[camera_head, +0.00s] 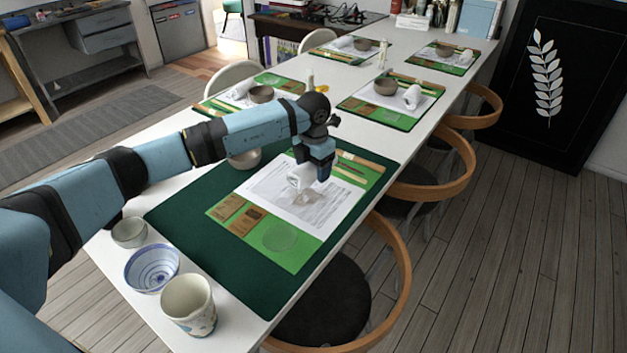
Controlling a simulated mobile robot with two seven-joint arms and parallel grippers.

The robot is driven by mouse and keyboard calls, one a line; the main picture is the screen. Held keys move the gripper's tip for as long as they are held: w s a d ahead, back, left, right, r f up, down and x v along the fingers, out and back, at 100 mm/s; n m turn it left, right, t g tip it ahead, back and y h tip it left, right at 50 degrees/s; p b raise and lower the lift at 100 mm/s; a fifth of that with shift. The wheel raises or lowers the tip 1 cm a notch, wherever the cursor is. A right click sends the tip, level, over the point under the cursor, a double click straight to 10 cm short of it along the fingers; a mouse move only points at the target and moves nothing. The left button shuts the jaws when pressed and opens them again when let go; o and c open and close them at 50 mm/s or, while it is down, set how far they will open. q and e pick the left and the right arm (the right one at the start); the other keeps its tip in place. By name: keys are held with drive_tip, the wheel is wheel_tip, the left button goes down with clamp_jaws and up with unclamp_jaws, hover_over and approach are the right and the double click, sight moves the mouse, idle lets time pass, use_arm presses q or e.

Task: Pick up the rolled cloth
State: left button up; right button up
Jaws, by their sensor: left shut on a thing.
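A white rolled cloth (301,177) is at my left gripper (312,172), over the printed white sheet (322,208) on the nearest place setting. My left gripper is shut on the rolled cloth, and the gripper body hides part of it. I cannot tell exactly how high the cloth is above the sheet. Another rolled white cloth (412,97) lies on the setting farther along the right side. My right gripper is not in view.
A dark green mat (185,222) lies under the near setting. A blue-white bowl (152,268), a speckled cup (188,304) and a small bowl (129,232) stand at the near left. A brown bowl (245,159) is partly behind my arm. Chairs (405,265) line the right edge.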

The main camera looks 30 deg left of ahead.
use_arm(q)
wheel_tip(320, 180, up, 12)
drive_tip(key=shift+f+p, duration=0.15)
drive_tip(key=shift+p, duration=0.45)
drive_tip(key=shift+r, duration=0.75)
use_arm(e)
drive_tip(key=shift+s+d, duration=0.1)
